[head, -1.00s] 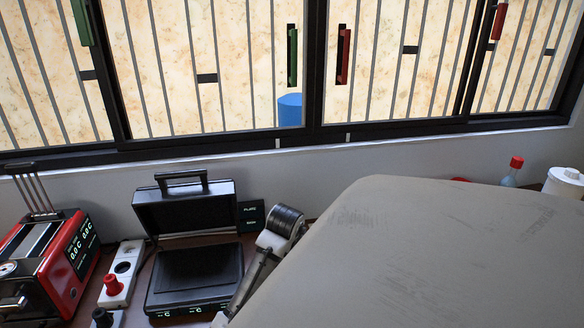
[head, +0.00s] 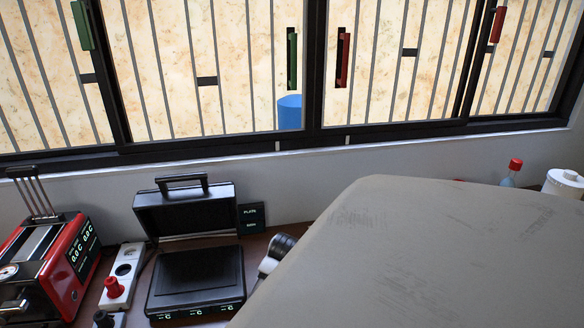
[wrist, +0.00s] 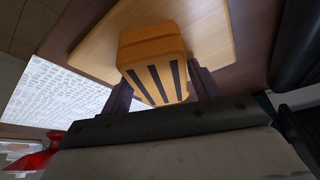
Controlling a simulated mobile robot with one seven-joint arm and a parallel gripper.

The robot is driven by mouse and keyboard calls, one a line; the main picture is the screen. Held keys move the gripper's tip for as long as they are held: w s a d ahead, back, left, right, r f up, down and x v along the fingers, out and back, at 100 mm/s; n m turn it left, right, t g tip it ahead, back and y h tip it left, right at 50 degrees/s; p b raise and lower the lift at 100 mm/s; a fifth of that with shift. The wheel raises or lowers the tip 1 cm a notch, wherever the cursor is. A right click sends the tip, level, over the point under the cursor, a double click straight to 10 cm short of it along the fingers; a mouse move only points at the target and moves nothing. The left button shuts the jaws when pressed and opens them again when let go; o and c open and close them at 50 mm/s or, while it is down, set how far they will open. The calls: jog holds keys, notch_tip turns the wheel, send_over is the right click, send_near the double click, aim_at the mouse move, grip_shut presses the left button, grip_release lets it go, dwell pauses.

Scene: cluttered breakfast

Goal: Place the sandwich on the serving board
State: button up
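The sandwich (wrist: 153,50) is toasted orange-brown with dark grill stripes. In the wrist view it sits between the two fingers of my gripper (wrist: 163,90), which appear to touch it on both sides. The serving board, a light wooden slab (wrist: 88,48), is behind and around the sandwich in that view. I cannot tell whether the sandwich touches the board or is held above it. In the head view my arm hides the gripper, the sandwich and the board.
In the head view, an open black grill (head: 196,278) stands left of my arm. Further left are a power strip (head: 124,268) and a red toaster (head: 62,262). A red-capped bottle (head: 511,173) and a white canister (head: 564,184) stand at the right.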

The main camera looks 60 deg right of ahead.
jog(key=shift+o, duration=1.2)
